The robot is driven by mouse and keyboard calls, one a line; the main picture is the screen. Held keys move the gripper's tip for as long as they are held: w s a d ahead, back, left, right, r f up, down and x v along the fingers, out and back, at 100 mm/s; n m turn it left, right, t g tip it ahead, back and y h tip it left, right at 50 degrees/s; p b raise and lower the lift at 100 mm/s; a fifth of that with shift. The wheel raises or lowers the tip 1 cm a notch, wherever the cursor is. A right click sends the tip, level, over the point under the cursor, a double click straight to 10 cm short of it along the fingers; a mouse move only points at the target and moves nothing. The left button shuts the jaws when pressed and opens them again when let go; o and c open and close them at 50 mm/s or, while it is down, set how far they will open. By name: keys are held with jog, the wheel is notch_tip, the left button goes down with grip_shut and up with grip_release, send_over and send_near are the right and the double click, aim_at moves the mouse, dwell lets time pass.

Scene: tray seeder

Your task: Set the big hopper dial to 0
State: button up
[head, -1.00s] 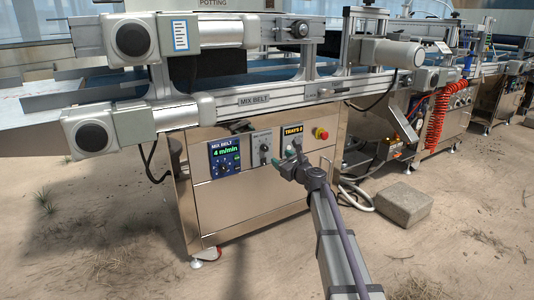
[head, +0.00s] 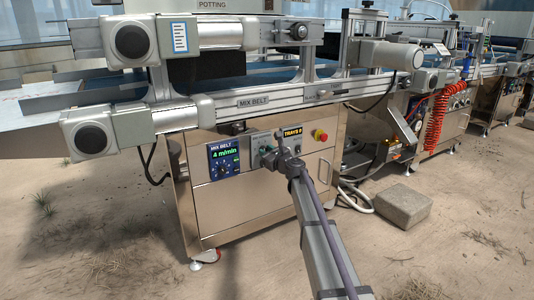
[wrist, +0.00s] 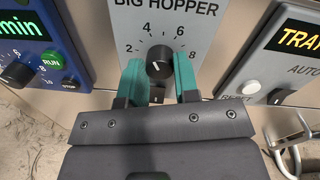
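The big hopper dial (wrist: 159,62) is a round black knob on a grey panel lettered BIG HOPPER, with 2, 4, 6 and 8 showing around it. A short white mark shows on the knob's face; which number it points to is unclear. My gripper (wrist: 159,76) has its green fingers spread, one on each side of the knob in the wrist view. I cannot tell whether they touch it. A small black switch shows below the knob, between the fingers. In the head view my gripper (head: 268,153) is in front of the panel and hides most of the dial.
Left of the panel is the blue mix belt display (wrist: 30,50) with its own knob and buttons. Right of it is the trays display (wrist: 297,38) with a white reset button (wrist: 251,87). A red emergency stop (head: 320,135) sits further right.

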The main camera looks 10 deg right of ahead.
jog(key=c, duration=0.4)
jog(key=shift+n, duration=0.3)
jog(key=n+h, duration=0.1)
jog(key=n, duration=1.9)
jog(key=shift+a+p, duration=0.1)
jog(key=shift+p, duration=0.3)
